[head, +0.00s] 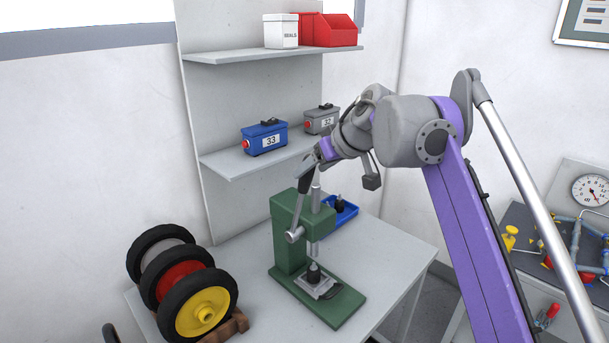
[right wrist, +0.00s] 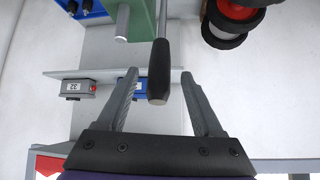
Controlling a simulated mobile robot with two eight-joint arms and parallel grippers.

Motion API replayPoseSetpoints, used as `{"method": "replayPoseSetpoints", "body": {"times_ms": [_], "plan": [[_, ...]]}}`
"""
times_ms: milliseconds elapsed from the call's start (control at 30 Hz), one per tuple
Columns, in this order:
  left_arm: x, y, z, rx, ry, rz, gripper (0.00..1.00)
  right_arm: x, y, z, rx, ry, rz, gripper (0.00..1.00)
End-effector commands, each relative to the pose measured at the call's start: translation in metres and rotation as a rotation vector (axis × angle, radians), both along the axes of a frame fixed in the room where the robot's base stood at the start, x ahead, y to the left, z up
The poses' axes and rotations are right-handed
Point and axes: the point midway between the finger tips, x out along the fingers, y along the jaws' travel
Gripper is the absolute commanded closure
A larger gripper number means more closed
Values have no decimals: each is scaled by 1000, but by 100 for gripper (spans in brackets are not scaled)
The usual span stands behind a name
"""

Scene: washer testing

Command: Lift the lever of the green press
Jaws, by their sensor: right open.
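The green press (head: 287,236) stands on the grey table. Its lever (head: 301,200), a metal rod with a black grip, points steeply upward from a pivot on the press's side. My right gripper (head: 314,162) is at the top of the lever. In the right wrist view, the black grip (right wrist: 159,81) lies between the two spread fingers of the right gripper (right wrist: 159,72), with a gap on each side. The press body (right wrist: 135,20) shows at the top there. My left gripper is not in view.
Wheels on a wooden stand (head: 236,327) are left of the press. A blue tray (head: 345,214) lies behind it. A blue box (head: 264,138) and a grey box (head: 321,120) sit on the lower shelf (head: 228,165) behind my right gripper. The table's right side is clear.

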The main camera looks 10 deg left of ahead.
Motion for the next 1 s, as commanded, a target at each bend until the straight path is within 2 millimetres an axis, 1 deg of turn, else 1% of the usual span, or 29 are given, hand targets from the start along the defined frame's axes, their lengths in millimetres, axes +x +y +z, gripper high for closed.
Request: {"method": "replayPoseSetpoints", "body": {"times_ms": [33, 100, 233, 667, 767, 867, 933, 1000], "plan": [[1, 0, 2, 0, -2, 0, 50, -5, -5, 8, 0, -1, -1, 32], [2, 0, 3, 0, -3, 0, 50, -10, -10, 15, -1, 0, -1, 32], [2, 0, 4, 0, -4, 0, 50, -17, -16, 24, 0, 0, 0, 32], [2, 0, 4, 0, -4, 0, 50, -19, -18, 27, 5, -7, 2, 32], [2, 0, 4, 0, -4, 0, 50, -16, -16, 33, 38, -51, 6, 32], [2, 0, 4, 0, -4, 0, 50, -9, -14, 48, 106, -156, 4, 32], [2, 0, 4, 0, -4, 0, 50, -2, -19, 60, 159, -256, -17, 32], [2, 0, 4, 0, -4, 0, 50, 3, -29, 72, 202, -361, -59, 32]]}}
